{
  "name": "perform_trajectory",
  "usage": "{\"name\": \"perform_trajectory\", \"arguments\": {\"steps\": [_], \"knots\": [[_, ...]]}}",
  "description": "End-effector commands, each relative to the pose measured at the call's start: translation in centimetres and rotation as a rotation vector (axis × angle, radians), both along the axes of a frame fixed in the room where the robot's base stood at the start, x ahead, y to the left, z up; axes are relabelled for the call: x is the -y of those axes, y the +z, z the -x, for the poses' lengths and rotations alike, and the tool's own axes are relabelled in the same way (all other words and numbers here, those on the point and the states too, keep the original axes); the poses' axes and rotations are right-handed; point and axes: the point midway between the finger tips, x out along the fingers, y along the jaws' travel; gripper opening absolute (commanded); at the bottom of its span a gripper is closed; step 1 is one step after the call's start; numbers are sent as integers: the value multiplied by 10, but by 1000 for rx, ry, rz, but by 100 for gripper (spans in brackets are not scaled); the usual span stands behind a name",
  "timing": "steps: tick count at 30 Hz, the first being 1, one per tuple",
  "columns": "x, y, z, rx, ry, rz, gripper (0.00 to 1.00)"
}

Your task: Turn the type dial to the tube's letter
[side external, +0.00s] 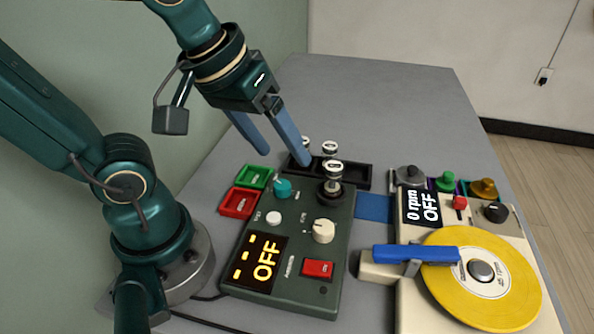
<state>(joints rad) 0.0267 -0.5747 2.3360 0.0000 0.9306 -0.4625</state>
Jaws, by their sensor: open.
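A dark green tester box (307,283) stands on the table, its display (262,262) reading OFF in yellow. Its panel carries a cream pointer knob (322,231) and a teal knob (282,189); the labels are too small to tell which is the type dial. A tube with a white round top (333,168) stands upright at the tester's far end, apparently in a dark socket. Its letter is not readable. My gripper (284,156) is open, with two blue fingers above the far end of the tester. It holds nothing, and its right finger overlaps the black tray in the picture.
A black tray (361,176) holds more white-topped tubes (329,148). Green (256,177) and red (239,203) bins sit left of the tester. A white button (273,218) and red switch (318,269) are on its panel. A turntable with a yellow disc (510,275) stands right. The far table is clear.

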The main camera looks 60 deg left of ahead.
Motion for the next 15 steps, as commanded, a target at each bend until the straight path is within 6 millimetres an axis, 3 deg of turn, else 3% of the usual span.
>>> {"name": "perform_trajectory", "arguments": {"steps": [8, 15], "knots": [[18, -18, -36, -182, 255, 114, 74], [37, -57, -57, -348, 372, 112, 74]]}}
